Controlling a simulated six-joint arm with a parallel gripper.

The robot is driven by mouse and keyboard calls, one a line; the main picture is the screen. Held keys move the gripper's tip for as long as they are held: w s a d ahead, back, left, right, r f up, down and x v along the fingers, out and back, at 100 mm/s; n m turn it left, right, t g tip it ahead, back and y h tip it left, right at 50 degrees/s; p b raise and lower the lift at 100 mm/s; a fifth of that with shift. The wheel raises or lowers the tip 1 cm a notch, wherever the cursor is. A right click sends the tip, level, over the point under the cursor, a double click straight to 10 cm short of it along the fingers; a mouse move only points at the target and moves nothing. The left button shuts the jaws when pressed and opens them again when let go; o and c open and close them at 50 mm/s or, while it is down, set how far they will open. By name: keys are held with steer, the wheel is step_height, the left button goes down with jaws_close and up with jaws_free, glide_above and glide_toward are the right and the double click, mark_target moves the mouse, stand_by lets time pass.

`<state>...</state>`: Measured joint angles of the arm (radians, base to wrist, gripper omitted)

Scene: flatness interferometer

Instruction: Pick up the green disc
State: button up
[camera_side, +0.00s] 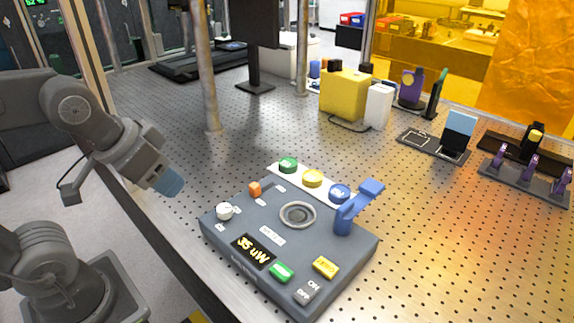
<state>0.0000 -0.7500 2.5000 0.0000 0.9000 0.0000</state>
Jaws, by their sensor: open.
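The green disc (288,164) sits at the left end of a white strip (267,169) along the back edge of the grey instrument box (215,243). A yellow disc (312,178) and a blue disc (340,192) sit beside it on the same strip. My gripper (170,183) is left of the box, raised in the air and well apart from the green disc. It is open, with no object seen in it. Its fingertips look blue and its finger gap is hard to make out.
A blue lever arm (352,208) stands up at the box's right side near the blue disc. A round ring seat (297,215) lies mid-box. A metal post (204,70) rises behind the box on the left.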

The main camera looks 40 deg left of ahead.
steer(key=shift+o, duration=0.5)
steer(key=o, duration=0.6)
steer(key=shift+r, duration=0.1)
steer(key=w+r+m+g, duration=0.1)
steer(key=w+r+m, duration=0.35)
steer(key=w, duration=0.35)
steer(key=m+g, duration=0.5)
steer(key=m, duration=1)
glide_above(289, 163)
step_height(289, 163, down, 6)
steer(key=f, duration=0.8)
steer(key=shift+s+a+f, duration=0.1)
steer(key=shift+s+f, duration=0.05)
steer(key=shift+s, duration=0.05)
steer(key=shift+w+f, duration=0.15)
steer(key=shift+f, duration=1.3)
steer(key=shift+w+f, duration=0.15)
steer(key=shift+f, duration=1.25)
